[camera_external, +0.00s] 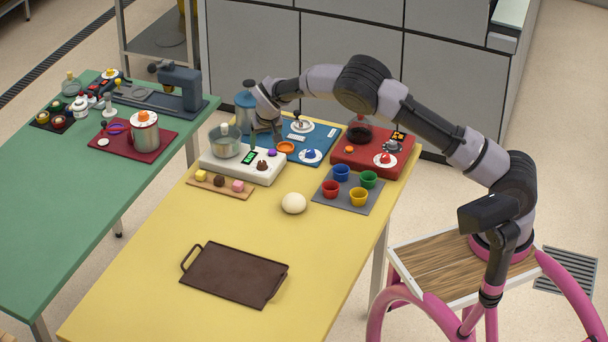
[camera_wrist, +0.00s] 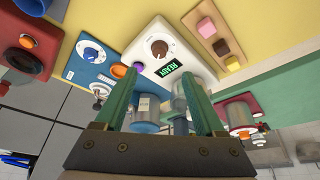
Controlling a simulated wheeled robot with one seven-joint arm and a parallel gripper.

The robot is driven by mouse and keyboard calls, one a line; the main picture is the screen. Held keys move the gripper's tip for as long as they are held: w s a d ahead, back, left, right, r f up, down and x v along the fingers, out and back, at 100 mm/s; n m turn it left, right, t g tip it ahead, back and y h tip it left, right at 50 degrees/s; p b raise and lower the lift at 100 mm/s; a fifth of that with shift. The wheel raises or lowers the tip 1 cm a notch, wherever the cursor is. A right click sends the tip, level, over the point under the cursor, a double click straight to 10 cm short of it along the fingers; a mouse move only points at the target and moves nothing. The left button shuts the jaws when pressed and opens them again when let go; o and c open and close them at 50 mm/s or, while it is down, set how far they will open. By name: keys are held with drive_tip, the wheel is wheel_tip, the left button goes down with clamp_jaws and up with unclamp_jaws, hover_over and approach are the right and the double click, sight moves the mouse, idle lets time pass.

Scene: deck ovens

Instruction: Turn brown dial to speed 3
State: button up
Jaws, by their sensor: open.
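The brown dial (camera_external: 262,166) sits on the front right of a white unit (camera_external: 222,168). In the wrist view the brown dial (camera_wrist: 159,48) has a pale pointer mark and a ring of ticks around it; the setting is too small to read. A green display (camera_wrist: 168,68) beside it reads READY. My gripper (camera_external: 265,136) is above the back of the white unit, apart from the dial. In the wrist view my gripper (camera_wrist: 160,74) has its two green fingers spread with nothing between them, and the dial shows beyond the tips.
A metal pot (camera_external: 225,140) stands on the unit's left, and a purple knob (camera_external: 272,152) is near the dial. A blue panel (camera_external: 326,136) and a red unit (camera_external: 345,155) stand to the right. A snack board (camera_external: 208,184) lies in front.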

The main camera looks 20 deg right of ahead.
sight(262, 163)
drive_tip(key=x, duration=1.1)
drive_tip(key=shift+r, duration=0.1)
